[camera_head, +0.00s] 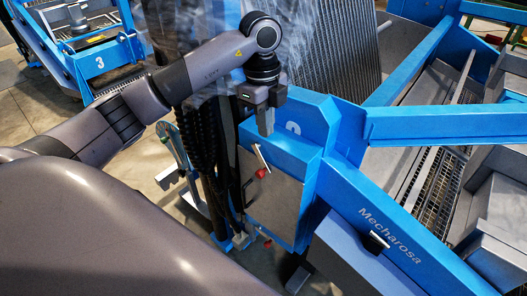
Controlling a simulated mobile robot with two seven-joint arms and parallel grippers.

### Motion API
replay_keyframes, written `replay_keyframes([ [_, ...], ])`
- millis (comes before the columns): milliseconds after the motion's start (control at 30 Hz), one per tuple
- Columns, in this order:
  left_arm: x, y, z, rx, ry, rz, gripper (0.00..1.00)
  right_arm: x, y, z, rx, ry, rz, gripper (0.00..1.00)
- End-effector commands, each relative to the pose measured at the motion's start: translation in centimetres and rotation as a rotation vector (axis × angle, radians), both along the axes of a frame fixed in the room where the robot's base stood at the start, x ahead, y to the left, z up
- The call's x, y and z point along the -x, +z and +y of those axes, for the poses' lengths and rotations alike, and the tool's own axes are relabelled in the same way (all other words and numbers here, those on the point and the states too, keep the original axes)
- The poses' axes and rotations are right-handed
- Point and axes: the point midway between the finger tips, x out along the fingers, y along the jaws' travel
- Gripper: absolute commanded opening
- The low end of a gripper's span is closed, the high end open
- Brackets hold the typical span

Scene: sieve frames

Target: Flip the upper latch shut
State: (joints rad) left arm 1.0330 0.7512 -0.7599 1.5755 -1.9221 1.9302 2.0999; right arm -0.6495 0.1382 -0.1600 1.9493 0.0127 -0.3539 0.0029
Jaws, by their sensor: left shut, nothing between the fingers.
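The upper latch (261,160) is a short metal lever with a red knob at its lower end, on the grey front panel (273,204) of a blue machine box. My left gripper (266,130) is above the latch, its fingers pointing down and shut with nothing between them. The fingertips appear close to the top front edge of the blue box; I cannot tell whether they touch it. Another red-tipped part (267,243) shows low on the panel, partly hard to make out. My right gripper is not in view.
Black corrugated hoses (199,150) hang just left of the panel. A blue beam marked Mecharosa (385,222) runs to the lower right, with more blue beams (440,124) behind. Another blue machine (98,62) stands at the upper left. Bare floor (50,105) shows at left.

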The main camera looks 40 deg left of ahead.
Motion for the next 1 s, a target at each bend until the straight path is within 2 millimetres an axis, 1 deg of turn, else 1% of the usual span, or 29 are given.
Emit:
replay_keyframes([
  [167,0.1,-2.4,-0.2,0.0,0.001,0.006,0.0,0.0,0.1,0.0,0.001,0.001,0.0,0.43],
  [400,0.2,-7.6,-0.6,0.003,-0.001,0.006,0.0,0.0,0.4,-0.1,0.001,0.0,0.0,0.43],
  [533,0.2,-10.2,-0.8,0.003,-0.002,0.005,0.0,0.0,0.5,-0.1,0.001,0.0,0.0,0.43],
  [633,0.1,-11.4,0.2,0.002,0.001,0.004,0.0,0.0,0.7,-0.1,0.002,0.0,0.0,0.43],
  [800,0.0,-12.9,0.9,0.003,-0.002,0.002,0.0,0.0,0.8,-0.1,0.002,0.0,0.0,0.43],
  [1000,-0.1,-13.3,1.2,0.003,-0.003,0.0,0.0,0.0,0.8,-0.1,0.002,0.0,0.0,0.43],
])
